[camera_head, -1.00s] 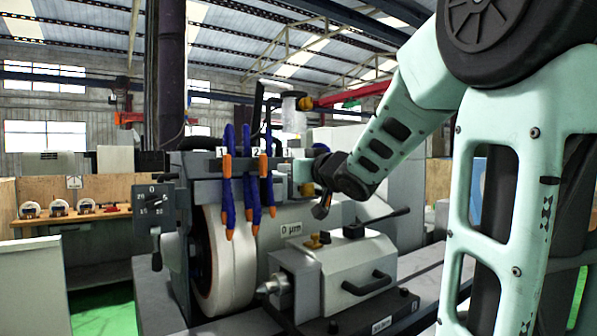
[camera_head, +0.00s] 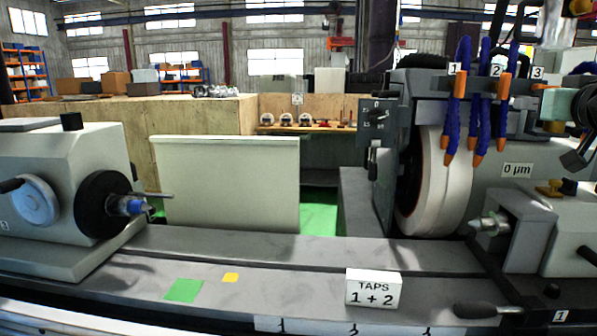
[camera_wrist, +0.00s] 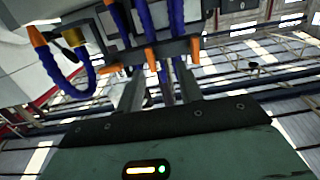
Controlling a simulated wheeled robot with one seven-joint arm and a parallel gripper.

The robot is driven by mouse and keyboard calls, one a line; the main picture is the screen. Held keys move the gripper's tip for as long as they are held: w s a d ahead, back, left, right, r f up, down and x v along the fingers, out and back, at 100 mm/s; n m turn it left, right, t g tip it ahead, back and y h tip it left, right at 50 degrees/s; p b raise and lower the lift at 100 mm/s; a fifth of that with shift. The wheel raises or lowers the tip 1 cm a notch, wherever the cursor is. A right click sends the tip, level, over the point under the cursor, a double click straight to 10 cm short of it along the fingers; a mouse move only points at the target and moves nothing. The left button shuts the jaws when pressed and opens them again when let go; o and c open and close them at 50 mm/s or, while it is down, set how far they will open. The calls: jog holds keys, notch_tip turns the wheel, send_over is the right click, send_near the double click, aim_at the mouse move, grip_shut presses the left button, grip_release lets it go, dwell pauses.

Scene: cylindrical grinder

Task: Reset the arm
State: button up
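My gripper (camera_wrist: 158,88) shows in the wrist view as two grey fingers with a gap between them. It is open, and nothing is held between the fingers. Blue hoses with orange nozzles (camera_wrist: 150,55) show beyond the fingers. In the head view, only part of my arm's end shows at the right edge, close to the blue coolant hoses (camera_head: 478,110) numbered 1, 2 and 3. The rest of my arm is outside the head view. Whether my gripper touches the machine cannot be told.
The white grinding wheel (camera_head: 440,190) stands below the hoses. The workhead (camera_head: 50,185) is at left and the tailstock (camera_head: 535,235) at right.

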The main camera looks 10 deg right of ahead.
jog(key=s+a+f+n+g+y, duration=0.15)
jog(key=a+f+g, duration=0.25)
jog(key=a+f, duration=0.6)
jog(key=w+a+f+n+g+y, duration=0.1)
jog(key=a+f+n+g+y, duration=0.15)
jog(key=a+f, duration=0.8)
jog(key=s+a+f+n+g, duration=0.3)
jog(key=s+a, duration=0.5)
jog(key=s, duration=0.3)
jog(key=s+a+f+n+g, duration=0.3)
jog(key=s+a+f+g, duration=0.2)
jog(key=s, duration=0.7)
jog(key=a+g, duration=0.2)
jog(key=a, duration=0.1)
jog(key=shift+a+f+y, duration=0.2)
jog(key=shift+f+y, duration=0.05)
jog(key=shift+y, duration=0.15)
jog(key=shift+s, duration=0.1)
